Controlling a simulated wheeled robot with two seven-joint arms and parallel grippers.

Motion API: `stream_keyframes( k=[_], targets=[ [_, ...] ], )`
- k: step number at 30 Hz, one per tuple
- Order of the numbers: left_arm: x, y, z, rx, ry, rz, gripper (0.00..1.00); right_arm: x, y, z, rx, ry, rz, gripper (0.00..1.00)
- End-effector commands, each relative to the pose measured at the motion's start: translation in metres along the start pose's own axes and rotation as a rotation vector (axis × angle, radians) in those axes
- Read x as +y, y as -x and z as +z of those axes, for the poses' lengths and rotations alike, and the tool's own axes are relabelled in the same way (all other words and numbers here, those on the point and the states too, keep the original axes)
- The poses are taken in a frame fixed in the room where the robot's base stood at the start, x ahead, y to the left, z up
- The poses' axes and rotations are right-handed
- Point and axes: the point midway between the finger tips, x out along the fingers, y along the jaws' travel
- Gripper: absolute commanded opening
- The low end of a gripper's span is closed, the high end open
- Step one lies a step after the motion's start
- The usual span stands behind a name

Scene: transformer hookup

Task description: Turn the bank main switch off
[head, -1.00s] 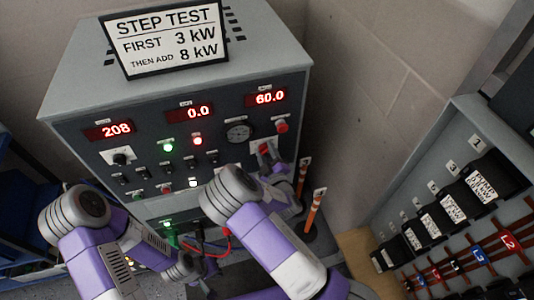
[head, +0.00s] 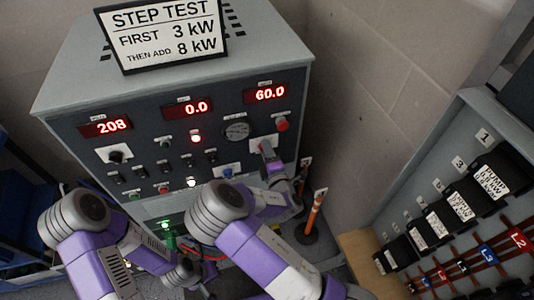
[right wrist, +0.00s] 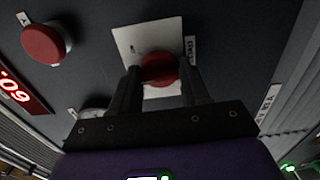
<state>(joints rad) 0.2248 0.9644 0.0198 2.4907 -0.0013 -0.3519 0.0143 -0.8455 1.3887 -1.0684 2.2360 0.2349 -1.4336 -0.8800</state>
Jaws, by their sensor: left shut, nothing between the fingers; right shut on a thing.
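The bank main switch is a red knob (right wrist: 158,68) on a white plate (right wrist: 126,42), on the right side of the test bank's dark front panel (head: 225,105). My right gripper (right wrist: 160,85) is shut on the knob, one finger at each side of it. In the head view my right gripper (head: 268,156) is at the panel and partly hides the knob and plate. My left gripper (head: 190,270) is low in front of the bank, shut and empty, its fingers hard to make out.
A red push button (head: 282,124) sits just above the switch. The displays read 208, 0.0 and 60.0. Orange-handled rods (head: 315,213) stand right of the bank. An open breaker cabinet (head: 470,120) is at the right.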

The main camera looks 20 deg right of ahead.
Motion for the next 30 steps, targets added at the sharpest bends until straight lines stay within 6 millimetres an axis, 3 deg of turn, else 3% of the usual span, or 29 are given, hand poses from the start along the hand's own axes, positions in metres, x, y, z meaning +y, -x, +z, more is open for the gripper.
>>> stream_keyframes(
  k=[18,30],
  targets=[
    [-0.005,-0.013,-0.001,0.0,0.0,0.0,0.0,-0.001,0.0,0.0,0.001,0.558,-0.001,0.15],
    [-0.006,-0.016,-0.001,0.0,0.0,0.0,0.0,0.0,0.0,0.0,0.0,0.749,0.0,0.15]
  ],
)
